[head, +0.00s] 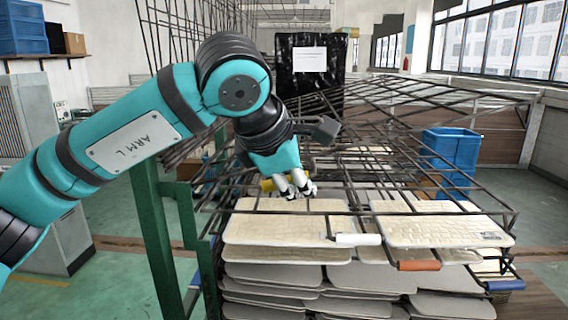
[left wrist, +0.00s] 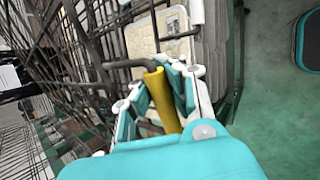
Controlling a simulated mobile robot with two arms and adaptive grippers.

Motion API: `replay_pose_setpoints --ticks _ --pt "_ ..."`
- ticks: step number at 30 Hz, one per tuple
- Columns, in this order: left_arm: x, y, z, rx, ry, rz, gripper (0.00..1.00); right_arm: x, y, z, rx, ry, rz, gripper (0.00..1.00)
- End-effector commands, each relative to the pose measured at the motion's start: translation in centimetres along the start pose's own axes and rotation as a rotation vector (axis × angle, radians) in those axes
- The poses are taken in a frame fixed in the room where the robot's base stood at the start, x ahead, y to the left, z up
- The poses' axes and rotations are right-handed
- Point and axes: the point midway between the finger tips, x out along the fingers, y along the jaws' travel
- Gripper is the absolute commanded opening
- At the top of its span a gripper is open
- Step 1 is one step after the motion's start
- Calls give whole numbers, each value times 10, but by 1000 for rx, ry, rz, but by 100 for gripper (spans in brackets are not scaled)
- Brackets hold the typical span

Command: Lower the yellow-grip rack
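The yellow grip (head: 268,184) shows beside my left gripper (head: 297,187) in the head view, partly hidden by the fingers. In the left wrist view the yellow grip (left wrist: 163,101) lies between the two fingers of my left gripper (left wrist: 157,82), with the finger pads close against both sides, so the gripper appears shut on it. A dark bent rod (left wrist: 128,64) runs from the grip's end toward the wire rack. The dark wire rack (head: 420,105) slants above the tray panels; which wires belong to the yellow grip is hard to tell. My right gripper is out of view.
Cream tray panels (head: 285,230) lie below, with more stacked beneath. A white grip (head: 358,240), an orange grip (head: 418,266) and a blue grip (head: 505,285) stick out at the front. A green post (head: 155,235) stands left; a blue bin (head: 452,155) stands behind right.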

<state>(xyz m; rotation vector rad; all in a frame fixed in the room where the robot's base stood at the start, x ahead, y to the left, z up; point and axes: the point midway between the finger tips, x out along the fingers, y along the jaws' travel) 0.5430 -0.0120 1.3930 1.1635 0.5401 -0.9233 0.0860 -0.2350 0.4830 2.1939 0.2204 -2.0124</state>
Motion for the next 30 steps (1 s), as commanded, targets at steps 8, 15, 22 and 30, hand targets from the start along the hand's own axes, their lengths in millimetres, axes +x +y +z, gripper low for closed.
replay_pose_setpoints --ticks 8,15,22,30 --pt "31 -24 -4 104 134 -11 0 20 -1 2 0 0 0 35" --pt "42 -31 -8 143 193 -16 0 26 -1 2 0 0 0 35" --pt "44 -33 -9 154 208 -18 0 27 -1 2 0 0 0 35" --pt "44 -33 -9 154 208 -18 0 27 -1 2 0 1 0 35"
